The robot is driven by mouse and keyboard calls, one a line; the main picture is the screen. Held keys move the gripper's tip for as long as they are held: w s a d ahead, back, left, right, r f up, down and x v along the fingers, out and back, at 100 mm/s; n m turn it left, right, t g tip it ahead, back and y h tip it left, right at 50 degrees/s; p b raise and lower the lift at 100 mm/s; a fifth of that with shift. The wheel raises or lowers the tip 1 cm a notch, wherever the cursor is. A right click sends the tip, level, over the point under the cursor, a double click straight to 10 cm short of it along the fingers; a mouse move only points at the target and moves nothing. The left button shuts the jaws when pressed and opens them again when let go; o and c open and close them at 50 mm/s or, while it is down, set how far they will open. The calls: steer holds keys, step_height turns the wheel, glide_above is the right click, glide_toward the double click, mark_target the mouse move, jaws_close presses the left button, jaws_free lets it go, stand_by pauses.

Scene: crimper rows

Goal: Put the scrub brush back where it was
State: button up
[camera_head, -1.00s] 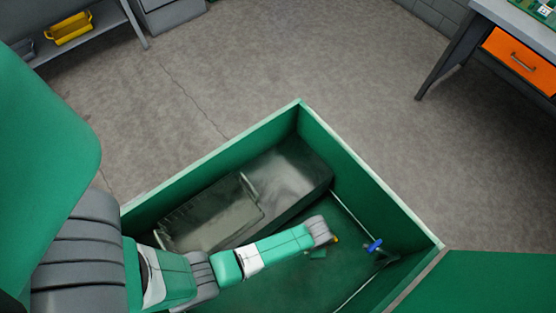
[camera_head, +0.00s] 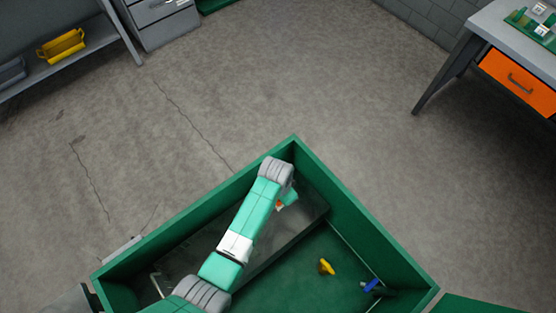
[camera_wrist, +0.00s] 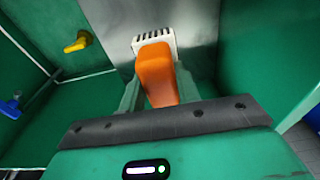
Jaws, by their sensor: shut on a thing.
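The scrub brush (camera_wrist: 157,75) has an orange handle and white bristles at its far end. My gripper (camera_wrist: 158,92) is shut on the orange handle, with a green finger on each side in the wrist view. The bristles point away from my gripper, towards a grey metal surface. In the head view my gripper (camera_head: 288,198) is inside a green-walled bin (camera_head: 365,225), near its far corner and over the grey surface (camera_head: 312,212). Only a small orange bit of the brush (camera_head: 280,206) shows there. I cannot tell whether the brush touches the surface.
A yellow thing (camera_head: 326,267) and a blue-topped thing (camera_head: 371,286) are in the bin's green part, right of the grey surface. They also show at left in the wrist view. The bin's green walls stand close around my arm. A workbench (camera_head: 490,38) is at top right.

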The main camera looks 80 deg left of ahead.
step_height(320, 180, down, 8)
steer(key=shift+r+b, duration=0.15)
steer(key=shift+b, duration=0.95)
steer(key=shift+f, duration=0.2)
steer(key=o, duration=1)
steer(key=shift+r, duration=0.15)
steer(key=r+p, duration=0.1)
steer(key=r, duration=0.3)
steer(key=s+r+p, duration=0.1)
steer(key=r, duration=0.3)
steer(key=r+p, duration=0.2)
steer(key=r, duration=0.2)
steer(key=shift+s+d, duration=0.2)
steer(key=shift+d, duration=0.1)
